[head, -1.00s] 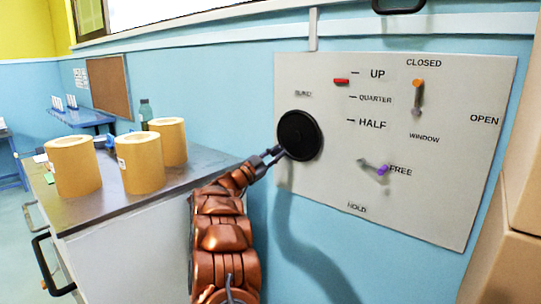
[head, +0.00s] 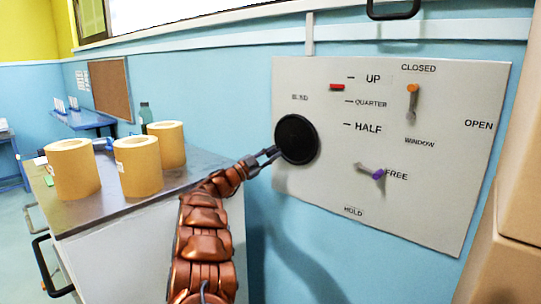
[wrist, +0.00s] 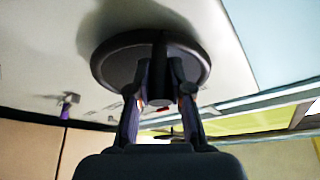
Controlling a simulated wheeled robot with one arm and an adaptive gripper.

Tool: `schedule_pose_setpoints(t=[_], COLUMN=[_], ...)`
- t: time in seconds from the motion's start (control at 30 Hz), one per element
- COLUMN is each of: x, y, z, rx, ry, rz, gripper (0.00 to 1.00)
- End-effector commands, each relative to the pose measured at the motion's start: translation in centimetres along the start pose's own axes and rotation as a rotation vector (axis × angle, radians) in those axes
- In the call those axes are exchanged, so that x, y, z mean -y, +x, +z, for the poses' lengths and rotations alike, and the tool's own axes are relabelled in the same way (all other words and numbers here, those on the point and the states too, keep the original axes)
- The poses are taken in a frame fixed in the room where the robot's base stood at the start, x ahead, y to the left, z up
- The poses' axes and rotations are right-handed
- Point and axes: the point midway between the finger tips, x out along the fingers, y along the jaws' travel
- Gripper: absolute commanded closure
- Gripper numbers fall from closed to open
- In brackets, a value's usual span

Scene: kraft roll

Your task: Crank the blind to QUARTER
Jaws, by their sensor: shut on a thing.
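The blind crank is a round black disc (head: 297,139) on the left side of the pale panel (head: 440,215), beside the word BLIND. My gripper (head: 276,154) is at the disc's lower left edge. In the wrist view my gripper (wrist: 160,98) is shut on the crank's dark handle (wrist: 160,62), which stands out from the disc; the fingers partly hide it. The red marker (head: 337,87) on the scale sits between the UP and QUARTER marks, a little below UP. HALF is lower down.
An orange-tipped lever (head: 412,100) stands by CLOSED, and a purple-tipped lever (head: 372,172) points to FREE. Several kraft rolls (head: 138,165) stand on the counter (head: 85,218) at left. Tan boxes (head: 500,240) crowd the right edge.

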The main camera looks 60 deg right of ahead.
Motion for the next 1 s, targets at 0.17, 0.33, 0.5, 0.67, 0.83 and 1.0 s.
schedule_pose_setpoints(t=[0.17,0.33,0.5,0.67,0.83,1.0], x=[0.0,0.0,0.0,0.1,1.0,3.0], y=[0.1,0.0,0.0,0.0,0.5,1.3], z=[-0.1,-0.1,0.0,-0.1,-1.1,-3.3], rx=[-0.002,0.0,0.0,0.001,-0.001,0.0], ry=[0.002,0.001,0.001,0.001,0.004,0.006], rz=[0.001,0.0,0.0,0.0,0.0,-0.002], gripper=[0.75,0.57,0.55,0.55,0.55,0.55])
